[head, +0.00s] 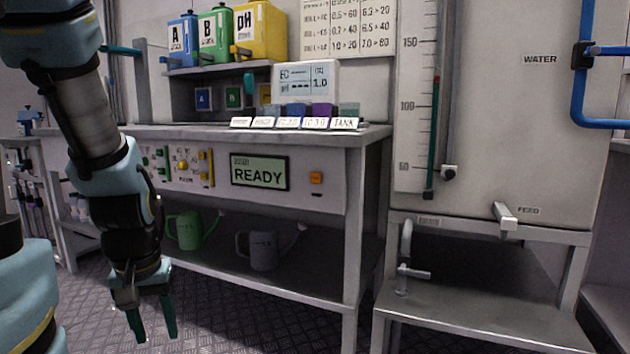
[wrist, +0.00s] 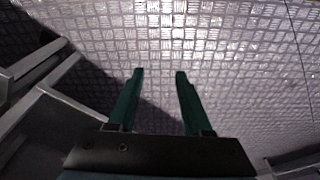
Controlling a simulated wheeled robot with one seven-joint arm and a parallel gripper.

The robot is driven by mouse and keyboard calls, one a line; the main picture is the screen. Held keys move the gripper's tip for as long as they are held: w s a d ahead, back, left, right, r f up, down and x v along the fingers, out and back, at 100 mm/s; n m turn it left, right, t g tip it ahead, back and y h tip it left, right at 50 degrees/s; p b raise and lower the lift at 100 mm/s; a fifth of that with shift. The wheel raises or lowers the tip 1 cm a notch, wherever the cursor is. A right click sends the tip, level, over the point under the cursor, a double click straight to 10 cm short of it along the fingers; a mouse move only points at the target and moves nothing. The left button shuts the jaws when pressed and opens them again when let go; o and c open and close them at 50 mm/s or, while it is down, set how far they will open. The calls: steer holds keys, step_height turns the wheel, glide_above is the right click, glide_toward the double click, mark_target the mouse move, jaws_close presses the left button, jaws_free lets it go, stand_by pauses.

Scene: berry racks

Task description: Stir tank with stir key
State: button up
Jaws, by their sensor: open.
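My gripper (head: 155,337) hangs low at the left of the head view, in front of the bench, with its green fingers pointing down. It is open and empty. In the wrist view my gripper (wrist: 160,72) shows both fingers apart over bare floor. A large pale tank (head: 545,130) marked WATER and FEED, with a level scale, stands at the right.
The bench (head: 360,143) carries several labelled cups, one marked TANK. A green can (head: 188,230) and a grey can (head: 264,250) stand on its lower shelf. A metal stand with a tap (head: 405,255) is below the tank. The patterned floor (wrist: 235,60) below my gripper is clear.

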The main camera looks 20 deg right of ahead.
jaws_close()
stand_by(1.5)
